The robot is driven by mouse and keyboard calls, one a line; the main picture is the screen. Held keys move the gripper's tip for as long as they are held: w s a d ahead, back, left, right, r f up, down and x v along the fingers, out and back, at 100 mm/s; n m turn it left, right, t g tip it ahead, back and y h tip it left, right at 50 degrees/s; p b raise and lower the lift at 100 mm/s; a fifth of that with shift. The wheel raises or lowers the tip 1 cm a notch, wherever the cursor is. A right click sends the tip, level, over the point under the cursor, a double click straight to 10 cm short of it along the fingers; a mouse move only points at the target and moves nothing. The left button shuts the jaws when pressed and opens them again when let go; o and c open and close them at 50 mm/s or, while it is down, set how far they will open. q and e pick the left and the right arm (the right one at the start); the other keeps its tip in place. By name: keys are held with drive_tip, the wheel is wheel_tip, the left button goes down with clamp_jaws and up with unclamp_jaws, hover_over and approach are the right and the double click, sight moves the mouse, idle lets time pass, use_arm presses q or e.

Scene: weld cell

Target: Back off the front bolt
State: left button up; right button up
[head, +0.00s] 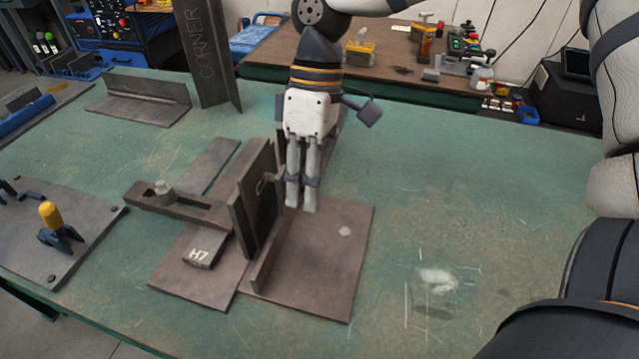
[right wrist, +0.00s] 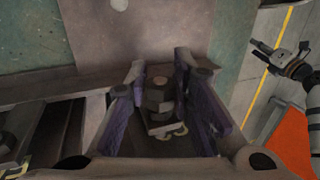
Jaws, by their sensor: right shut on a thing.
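My right gripper (head: 302,207) points down beside the upright steel plate (head: 258,185), over the inner part of the flat base plate (head: 320,285). In the right wrist view its two fingers (right wrist: 157,100) are shut on a dark bolt (right wrist: 158,88) with a round end, which I take to be the front bolt. In the head view the fingers hide this bolt. Another bolt (head: 163,188) stands in the slotted clamp bar on the left. A jointed arm end, probably my left gripper (right wrist: 280,62), shows small at the right of the right wrist view; its jaws are unclear.
A block marked H7 (head: 203,250) lies left of the upright plate. A fixture plate with a yellow-handled toggle clamp (head: 52,215) is at far left. An angle piece marked CORNER (head: 208,50) stands behind. The green table (head: 480,200) is mostly clear to the right.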

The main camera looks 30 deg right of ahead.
drive_tip(key=t+h, duration=0.2)
drive_tip(key=h, duration=0.1)
drive_tip(key=shift+r, duration=0.15)
drive_tip(key=t+h, duration=0.3)
drive_tip(key=shift+d+t+h, duration=0.15)
drive_tip(key=shift+t+h, duration=0.75)
drive_tip(key=shift+d+f+h, duration=0.1)
drive_tip(key=shift+f+h, duration=0.1)
drive_tip(key=shift+h, duration=0.1)
drive_tip(key=shift+s+t+h, duration=0.1)
drive_tip(key=shift+t+h, duration=0.2)
drive_tip(key=shift+t, duration=0.1)
drive_tip(key=shift+a+r, duration=0.15)
drive_tip(key=shift+a, duration=0.1)
drive_tip(key=shift+r+t, duration=0.1)
drive_tip(key=shift+t, duration=0.2)
drive_tip(key=shift+w+a, duration=0.2)
drive_tip(key=shift+a, duration=0.15)
drive_tip(key=o, duration=0.6)
drive_tip(key=shift+d, duration=0.15)
drive_tip(key=shift+o, duration=0.2)
drive_tip(key=shift+d, duration=0.15)
drive_tip(key=shift+s+a+r, duration=0.1)
drive_tip(key=shift+a+r, duration=0.1)
drive_tip(key=shift+r, duration=0.05)
drive_tip(key=shift+v, duration=2.15)
